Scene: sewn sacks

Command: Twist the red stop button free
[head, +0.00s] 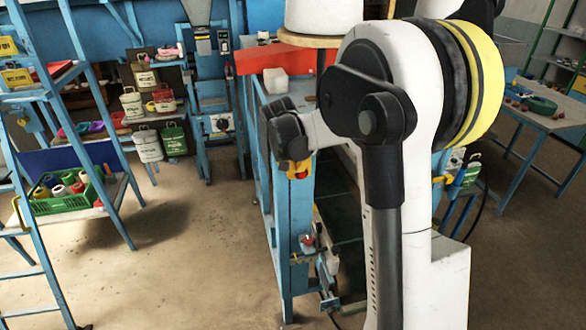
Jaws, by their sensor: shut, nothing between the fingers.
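A yellow housing with a bit of red (299,172) is on the blue post of the machine frame, just below my gripper; it looks like the stop button, partly hidden by the gripper. My gripper (291,150) is black, shut and empty, at the end of my white arm. Its fingers point down in front of the top of the housing; I cannot tell if they touch it. A second, smaller red knob (307,241) is lower on the same frame.
The blue machine frame (289,225) stands directly under my gripper, with a red panel (270,60) and a whitish block (276,82) behind. At left are a blue rack and a green crate (68,203) of spools. Open floor (190,250) lies between.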

